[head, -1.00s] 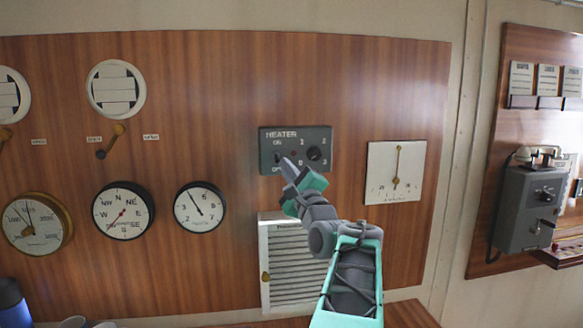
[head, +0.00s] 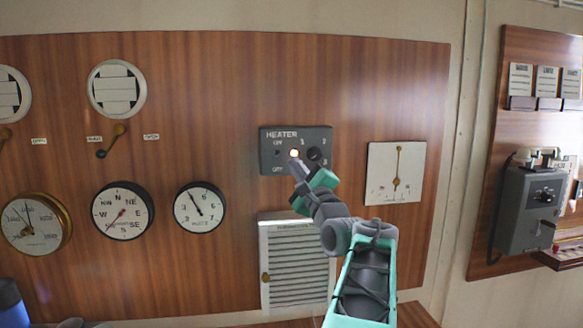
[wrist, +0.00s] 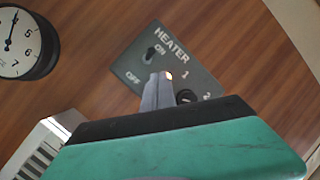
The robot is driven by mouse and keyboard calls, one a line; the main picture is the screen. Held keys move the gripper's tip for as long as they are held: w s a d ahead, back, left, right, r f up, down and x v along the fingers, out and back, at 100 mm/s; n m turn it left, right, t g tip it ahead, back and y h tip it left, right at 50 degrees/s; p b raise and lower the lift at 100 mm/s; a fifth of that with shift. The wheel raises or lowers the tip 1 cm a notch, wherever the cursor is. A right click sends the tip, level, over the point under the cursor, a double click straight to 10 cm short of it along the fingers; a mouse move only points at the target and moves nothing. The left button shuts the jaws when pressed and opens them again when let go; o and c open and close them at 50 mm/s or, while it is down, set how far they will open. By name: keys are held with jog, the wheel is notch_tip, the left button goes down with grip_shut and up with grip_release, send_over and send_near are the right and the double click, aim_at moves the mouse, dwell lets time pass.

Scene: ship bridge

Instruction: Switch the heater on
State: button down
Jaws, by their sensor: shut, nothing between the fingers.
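The heater panel (head: 268,160) is a dark grey box on the wooden wall, marked HEATER, with ON and OFF at its left and numbers around a round black knob (head: 314,154). A small lamp (head: 294,154) in its middle glows. In the wrist view the panel (wrist: 132,62) shows a small dark toggle switch (wrist: 151,53) near the ON mark, and the lamp (wrist: 168,75) is lit. My gripper (head: 296,165) is shut and empty. Its tips are just in front of the panel, below the lamp and right of the switch; I cannot tell whether they touch it.
A white vent grille (head: 296,268) is below the panel, and a white square gauge (head: 394,173) is to its right. Round dials, including a black-rimmed one (head: 199,206), are to the left. A grey telephone box (head: 526,208) hangs at the far right.

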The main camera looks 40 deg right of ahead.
jog(key=s+a+b, duration=0.3)
jog(key=s, duration=0.7)
jog(key=shift+r, duration=0.2)
